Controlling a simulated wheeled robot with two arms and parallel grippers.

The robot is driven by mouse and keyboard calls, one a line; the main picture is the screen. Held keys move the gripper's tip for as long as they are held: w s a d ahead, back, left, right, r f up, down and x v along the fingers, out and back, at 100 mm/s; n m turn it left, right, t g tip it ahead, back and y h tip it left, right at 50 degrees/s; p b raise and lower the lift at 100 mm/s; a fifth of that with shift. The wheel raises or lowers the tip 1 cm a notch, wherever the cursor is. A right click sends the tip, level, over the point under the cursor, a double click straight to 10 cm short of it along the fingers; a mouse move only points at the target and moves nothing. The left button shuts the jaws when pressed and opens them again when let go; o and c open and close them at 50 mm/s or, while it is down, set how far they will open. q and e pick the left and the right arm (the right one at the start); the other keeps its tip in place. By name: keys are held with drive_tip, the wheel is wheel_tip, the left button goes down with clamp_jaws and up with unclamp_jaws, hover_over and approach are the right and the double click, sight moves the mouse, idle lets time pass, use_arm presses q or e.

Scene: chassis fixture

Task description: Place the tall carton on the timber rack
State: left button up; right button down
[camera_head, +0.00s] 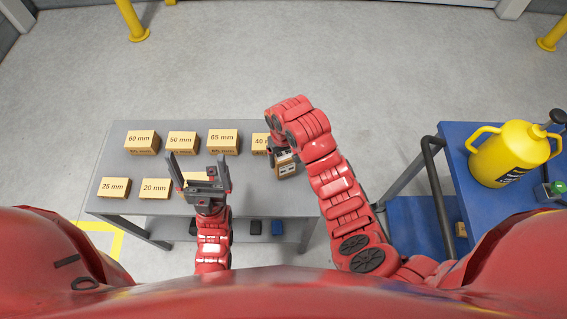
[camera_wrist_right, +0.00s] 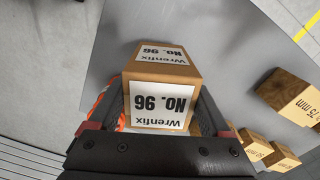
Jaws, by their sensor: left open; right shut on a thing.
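A brown carton with white labels reading "Wrenfix NO. 96" (camera_wrist_right: 160,95) fills the middle of the right wrist view. My right gripper (camera_head: 281,150) is shut on it, with a finger on each side. In the head view the carton (camera_head: 287,167) shows below the gripper, at the right end of the grey table; I cannot tell whether it touches the tabletop. My left gripper (camera_head: 196,160) is open and empty, with fingers pointing away, over the table's middle. I see wooden blocks but cannot make out a separate timber rack.
Wooden blocks labelled in millimetres stand in two rows on the grey table (camera_head: 150,170), including "60 mm" (camera_head: 141,140) and "25 mm" (camera_head: 115,186). Small dark and blue items sit on a lower shelf. A blue cart (camera_head: 462,178) with a yellow jug (camera_head: 510,155) stands right.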

wheel_tip(320, 180, down, 3)
drive_tip(key=shift+a+p, duration=0.1)
drive_tip(key=shift+p, duration=0.85)
drive_tip(key=shift+f, duration=0.25)
drive_tip(key=shift+f, duration=0.1)
unclamp_jaws()
